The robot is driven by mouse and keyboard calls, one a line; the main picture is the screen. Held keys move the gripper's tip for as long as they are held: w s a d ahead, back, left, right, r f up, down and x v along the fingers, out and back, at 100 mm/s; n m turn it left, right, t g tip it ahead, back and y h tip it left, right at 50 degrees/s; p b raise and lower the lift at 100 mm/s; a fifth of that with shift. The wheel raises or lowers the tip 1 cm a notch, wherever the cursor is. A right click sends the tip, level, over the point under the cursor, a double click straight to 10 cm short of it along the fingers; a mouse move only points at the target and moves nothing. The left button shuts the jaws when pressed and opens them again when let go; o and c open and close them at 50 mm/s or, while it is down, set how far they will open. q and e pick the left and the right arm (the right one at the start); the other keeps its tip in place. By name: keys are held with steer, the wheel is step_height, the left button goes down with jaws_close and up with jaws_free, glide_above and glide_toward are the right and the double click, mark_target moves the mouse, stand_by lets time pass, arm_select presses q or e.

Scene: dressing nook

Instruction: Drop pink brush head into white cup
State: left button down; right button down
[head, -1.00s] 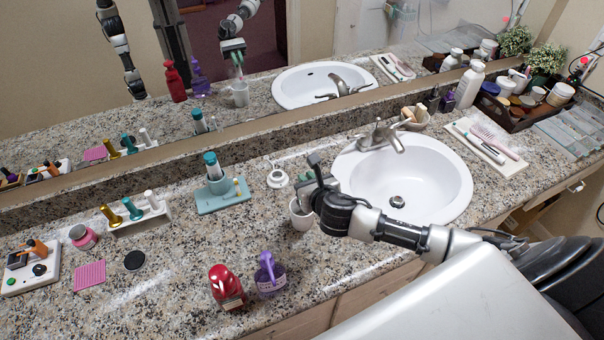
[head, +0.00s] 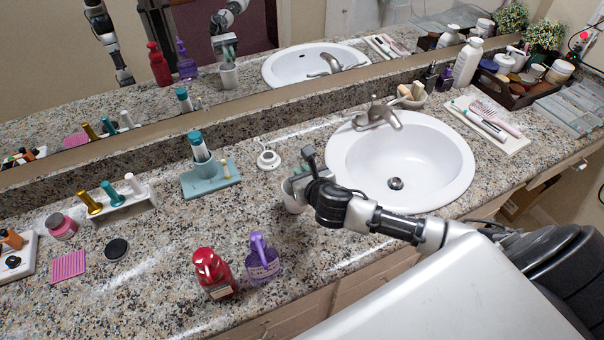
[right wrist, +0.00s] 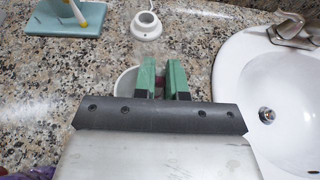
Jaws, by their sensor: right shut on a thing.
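The white cup (head: 291,203) stands on the granite counter left of the sink, partly hidden by my right gripper. Its rim also shows in the right wrist view (right wrist: 124,83), left of and behind the fingers. My right gripper (head: 294,184) is over the cup, its green fingers (right wrist: 164,80) pointing down with a narrow gap between them. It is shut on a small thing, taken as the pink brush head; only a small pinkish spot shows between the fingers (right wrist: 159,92). The mirror shows the fingertips at the cup's mouth. My left gripper shows directly in no view.
A red bottle (head: 213,274) and a purple bottle (head: 262,260) stand in front of the cup. A teal holder (head: 211,182) and a small white ring-shaped stand (head: 268,160) are behind it. The sink (head: 440,160) lies to the right.

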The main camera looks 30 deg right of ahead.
steer(key=c, duration=1.1)
jaws_free()
steer(key=v, duration=1)
steer(key=shift+s+r, duration=0.15)
steer(key=shift+s, duration=0.25)
